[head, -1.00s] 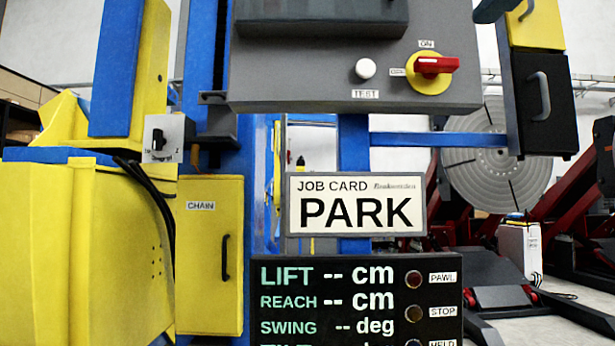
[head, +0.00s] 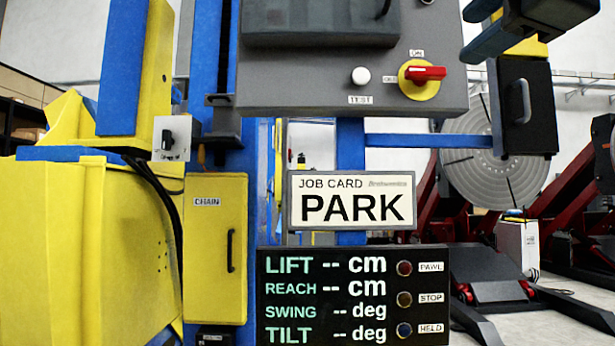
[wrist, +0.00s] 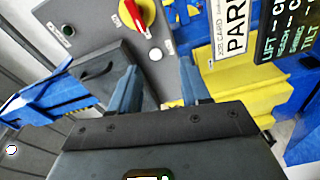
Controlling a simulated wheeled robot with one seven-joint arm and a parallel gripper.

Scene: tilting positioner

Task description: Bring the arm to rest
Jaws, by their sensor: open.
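My gripper (head: 473,32) shows at the top right of the head view, in front of the grey control box (head: 350,95) and to its right. In the wrist view its two blue-grey fingers (wrist: 158,88) are apart with nothing between them. The job card (head: 352,205) reads PARK. Below it, the display (head: 330,292) shows dashes for lift, reach, swing and tilt. Its pawl, stop and held lamps look unlit.
The control box carries a red-handled switch (head: 420,78) and a white test button (head: 361,76). A yellow chain cabinet (head: 215,265) and a yellow machine body (head: 85,250) stand left. A black box with a handle (head: 525,105) hangs right, near my gripper.

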